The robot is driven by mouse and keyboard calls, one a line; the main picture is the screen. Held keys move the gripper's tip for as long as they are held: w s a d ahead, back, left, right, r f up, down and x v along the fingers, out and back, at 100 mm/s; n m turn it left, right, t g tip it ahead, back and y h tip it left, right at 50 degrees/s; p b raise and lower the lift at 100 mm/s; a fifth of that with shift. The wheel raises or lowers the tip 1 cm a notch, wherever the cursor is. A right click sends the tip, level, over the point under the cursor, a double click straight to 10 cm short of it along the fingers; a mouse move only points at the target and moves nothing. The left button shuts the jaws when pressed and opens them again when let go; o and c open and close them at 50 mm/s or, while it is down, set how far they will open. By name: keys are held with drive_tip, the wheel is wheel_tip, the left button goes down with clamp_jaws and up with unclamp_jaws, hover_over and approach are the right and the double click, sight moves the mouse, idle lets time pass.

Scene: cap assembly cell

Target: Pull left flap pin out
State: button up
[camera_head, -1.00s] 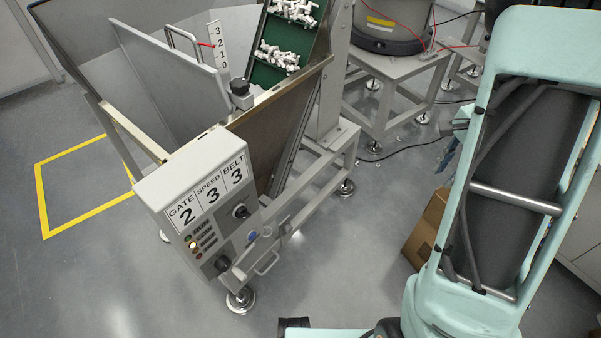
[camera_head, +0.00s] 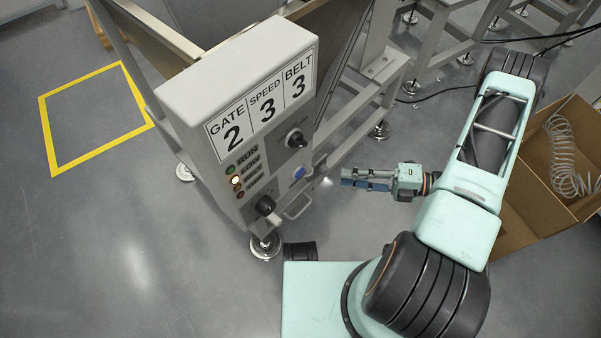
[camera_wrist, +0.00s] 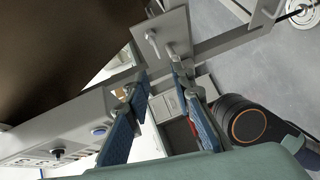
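My gripper (camera_head: 366,180) is held low, just right of the control cabinet in the head view. In the wrist view its two blue-padded fingers (camera_wrist: 160,76) stand apart with nothing between them, so it is open. Beyond the fingertips, a grey metal plate (camera_wrist: 163,28) carries a small bent rod (camera_wrist: 152,42) that looks like a pin handle. A second small rod end (camera_wrist: 172,50) shows beside it, close to the right fingertip. I cannot tell for sure which one is the left flap pin. Neither is visible in the head view.
The control cabinet (camera_head: 235,90) reads gate 2, speed 3, belt 3, with knobs and a handle (camera_head: 298,207) on its side. The machine's frame legs (camera_head: 378,132) stand behind my gripper. A cardboard box (camera_head: 540,190) with a coiled hose is at right. The left floor is clear.

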sight(310, 174)
drive_tip(key=shift+m, duration=0.3)
drive_tip(key=x, duration=0.5)
drive_tip(key=b+x, duration=0.1)
drive_tip(key=x, duration=0.5)
drive_tip(key=shift+w+a+b, duration=0.1)
drive_tip(key=shift+w+b, duration=0.15)
drive_tip(key=shift+b, duration=0.05)
drive_tip(key=shift+c, duration=0.2)
clamp_jaws()
